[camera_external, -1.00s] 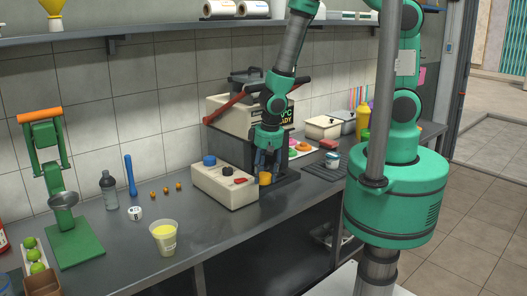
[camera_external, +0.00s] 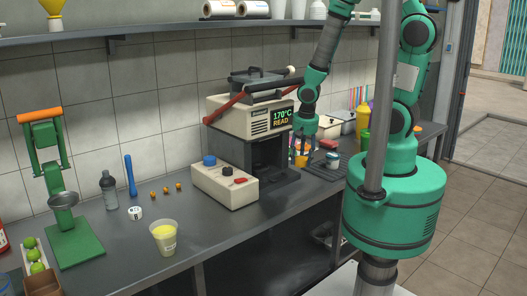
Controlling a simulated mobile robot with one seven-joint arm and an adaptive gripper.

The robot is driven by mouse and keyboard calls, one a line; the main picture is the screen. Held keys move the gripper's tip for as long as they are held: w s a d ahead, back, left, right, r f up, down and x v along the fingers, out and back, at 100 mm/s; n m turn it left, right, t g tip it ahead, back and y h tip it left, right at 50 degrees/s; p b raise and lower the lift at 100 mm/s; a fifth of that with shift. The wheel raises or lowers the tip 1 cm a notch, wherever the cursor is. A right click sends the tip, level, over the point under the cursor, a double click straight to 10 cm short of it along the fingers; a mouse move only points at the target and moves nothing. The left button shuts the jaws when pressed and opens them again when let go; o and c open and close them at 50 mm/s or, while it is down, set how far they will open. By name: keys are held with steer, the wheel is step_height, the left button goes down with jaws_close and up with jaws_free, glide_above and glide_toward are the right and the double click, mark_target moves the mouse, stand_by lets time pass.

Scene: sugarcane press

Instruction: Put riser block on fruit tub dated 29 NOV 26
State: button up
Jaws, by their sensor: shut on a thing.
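My gripper (camera_external: 302,157) is shut on a small orange-yellow block, which I take to be the riser block (camera_external: 301,161). It holds the block over the right part of the counter, beside the press. A small pale tub with a dark band (camera_external: 332,160) sits on a dark ribbed mat (camera_external: 322,172), just right of my gripper. It may be the fruit tub, but no date can be read on it. The block is apart from this tub in the picture. The gripper's fingers partly hide the block and the plate behind.
The press (camera_external: 262,120), reading 170°C, and a control box (camera_external: 224,184) stand left of my gripper. Lidded containers (camera_external: 327,126) and bottles (camera_external: 364,140) stand behind. A cup of yellow liquid (camera_external: 164,237) is at the front left. The counter's front middle is clear.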

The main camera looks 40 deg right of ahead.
steer(key=s+d+m+b, duration=0.1)
steer(key=s+d, duration=0.4)
steer(key=d, duration=0.5)
steer(key=s+d+m+b, duration=0.2)
steer(key=s+d+m, duration=0.2)
steer(key=d, duration=0.6)
steer(key=shift+s+d+r+h+b, duration=0.15)
steer(key=shift+s+r+h+b, duration=0.2)
steer(key=shift+s, duration=0.25)
steer(key=shift+w+d, duration=0.1)
steer(key=shift+w, duration=0.05)
steer(key=b, duration=0.2)
glide_above(333, 154)
steer(key=shift+s+a+f, duration=0.2)
steer(key=shift+f, duration=0.15)
steer(key=shift+s+a+f, duration=0.15)
steer(key=shift+f, duration=0.2)
steer(key=shift+f, duration=0.1)
steer(key=shift+f+b, duration=0.7)
steer(key=shift+f, duration=0.95)
